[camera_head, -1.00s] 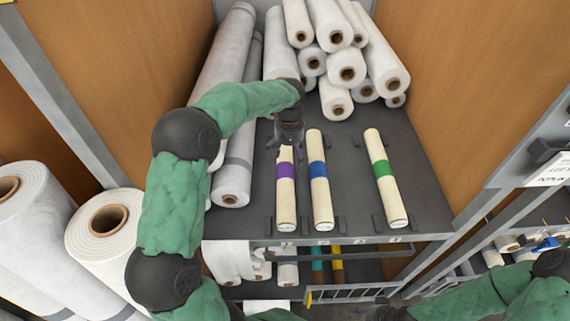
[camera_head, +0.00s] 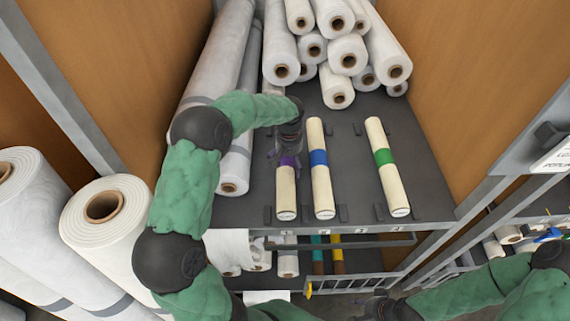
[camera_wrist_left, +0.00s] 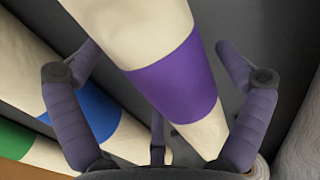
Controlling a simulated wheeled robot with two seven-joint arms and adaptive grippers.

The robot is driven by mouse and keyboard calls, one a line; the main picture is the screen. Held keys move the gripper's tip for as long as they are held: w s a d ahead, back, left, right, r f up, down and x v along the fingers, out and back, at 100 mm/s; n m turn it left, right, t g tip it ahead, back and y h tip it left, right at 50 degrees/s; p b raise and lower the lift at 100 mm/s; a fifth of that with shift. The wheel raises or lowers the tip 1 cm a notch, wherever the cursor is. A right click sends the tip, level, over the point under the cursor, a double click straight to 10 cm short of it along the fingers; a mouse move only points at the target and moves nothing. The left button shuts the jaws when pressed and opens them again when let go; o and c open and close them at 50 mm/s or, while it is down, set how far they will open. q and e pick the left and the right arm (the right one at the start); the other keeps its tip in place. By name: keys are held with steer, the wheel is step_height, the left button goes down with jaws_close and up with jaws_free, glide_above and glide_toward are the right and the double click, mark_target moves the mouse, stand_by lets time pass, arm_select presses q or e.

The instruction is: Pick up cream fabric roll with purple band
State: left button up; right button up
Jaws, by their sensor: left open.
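The cream fabric roll with the purple band (camera_head: 285,195) lies lengthwise on the dark shelf, nearest the left of three banded rolls. My left gripper (camera_head: 286,160) is over its purple band and hides part of it and the roll's far end. In the left wrist view the purple band (camera_wrist_left: 178,84) lies between the spread fingers of my open left gripper (camera_wrist_left: 158,85). I see no finger closed on the roll, and contact is unclear. In the head view my right arm shows at the bottom right, but its fingers do not.
A blue-banded roll (camera_head: 320,185) lies close on the right, with a green-banded roll (camera_head: 388,175) farther right. Small dark holders (camera_head: 342,213) flank the rolls. White rolls (camera_head: 345,55) are piled behind, and a grey-white roll (camera_head: 236,172) lies on the left.

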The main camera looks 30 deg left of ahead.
arm_select(q)
steer(key=c, duration=1.3)
steer(key=shift+c, duration=0.5)
steer(key=shift+r, duration=0.2)
